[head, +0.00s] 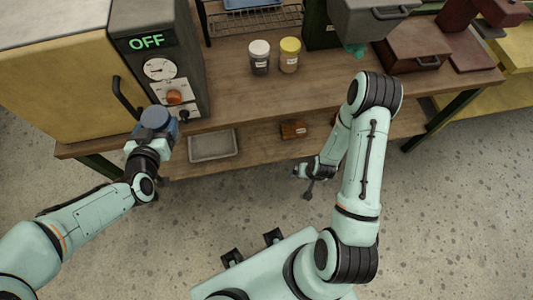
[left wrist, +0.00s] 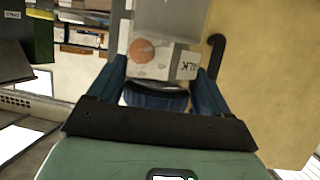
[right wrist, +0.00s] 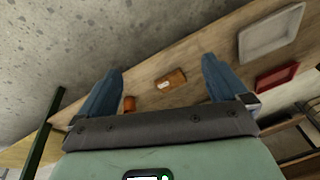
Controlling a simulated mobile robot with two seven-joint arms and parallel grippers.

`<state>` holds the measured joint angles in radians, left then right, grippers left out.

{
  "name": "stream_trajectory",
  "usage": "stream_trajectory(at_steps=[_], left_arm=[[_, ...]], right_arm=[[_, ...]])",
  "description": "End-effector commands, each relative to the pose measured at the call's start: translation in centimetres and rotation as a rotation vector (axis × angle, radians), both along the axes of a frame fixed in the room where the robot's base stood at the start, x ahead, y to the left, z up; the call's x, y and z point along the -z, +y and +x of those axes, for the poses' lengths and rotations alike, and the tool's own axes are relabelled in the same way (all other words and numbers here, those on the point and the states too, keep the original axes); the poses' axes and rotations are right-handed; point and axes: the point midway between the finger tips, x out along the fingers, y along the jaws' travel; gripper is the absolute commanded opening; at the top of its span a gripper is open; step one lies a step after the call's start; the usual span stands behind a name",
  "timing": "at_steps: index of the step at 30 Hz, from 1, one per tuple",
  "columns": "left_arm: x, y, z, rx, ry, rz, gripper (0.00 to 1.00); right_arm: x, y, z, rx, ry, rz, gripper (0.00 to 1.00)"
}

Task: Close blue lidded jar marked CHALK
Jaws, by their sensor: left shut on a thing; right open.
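The blue lidded jar (head: 156,117) shows its round blue top in the head view, at the bench's front left, before the dark machine. My left gripper (head: 153,136) is shut on it. I cannot tell whether the fingers hold the lid or the body, or whether the lid is seated. My right gripper (right wrist: 163,85) is open and empty; it hangs off the bench's front edge in the head view.
The machine (head: 150,50) reads OFF and has an orange knob. A yellow cabinet (head: 60,75) stands left of it. A white-lidded jar (head: 259,57) and a yellow-lidded jar (head: 290,54) stand mid-bench. A grey tray (head: 213,146) lies on the lower shelf. The bench front centre is clear.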

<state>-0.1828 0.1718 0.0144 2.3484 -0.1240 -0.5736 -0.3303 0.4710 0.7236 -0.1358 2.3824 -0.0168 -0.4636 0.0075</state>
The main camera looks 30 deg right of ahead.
Motion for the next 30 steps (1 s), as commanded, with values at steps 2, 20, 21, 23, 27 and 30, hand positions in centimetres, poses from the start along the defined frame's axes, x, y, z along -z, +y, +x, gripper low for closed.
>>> stream_trajectory(at_steps=[2,20,21,23,27,30], left_arm=[[-0.1,0.0,0.0,0.0,-0.003,0.0,0.0],[-0.1,0.0,0.0,0.0,-0.003,0.0,0.0],[-0.2,0.0,0.1,-0.001,-0.006,-0.001,0.0],[-0.2,0.0,0.1,0.0,-0.006,-0.001,0.0],[0.0,0.0,0.1,-0.003,-0.004,0.0,0.0],[1.2,0.5,0.2,-0.026,0.002,0.0,0.0]], right_arm=[[1.6,6.1,-2.1,-0.095,0.081,0.103,1.0],[2.6,17.6,-8.8,-0.296,0.268,0.306,1.0],[2.6,17.6,-8.8,-0.296,0.267,0.306,1.0],[2.6,17.6,-8.8,-0.296,0.267,0.306,1.0],[2.6,17.6,-8.8,-0.295,0.267,0.305,1.0],[2.6,17.6,-8.8,-0.295,0.267,0.305,1.0]])
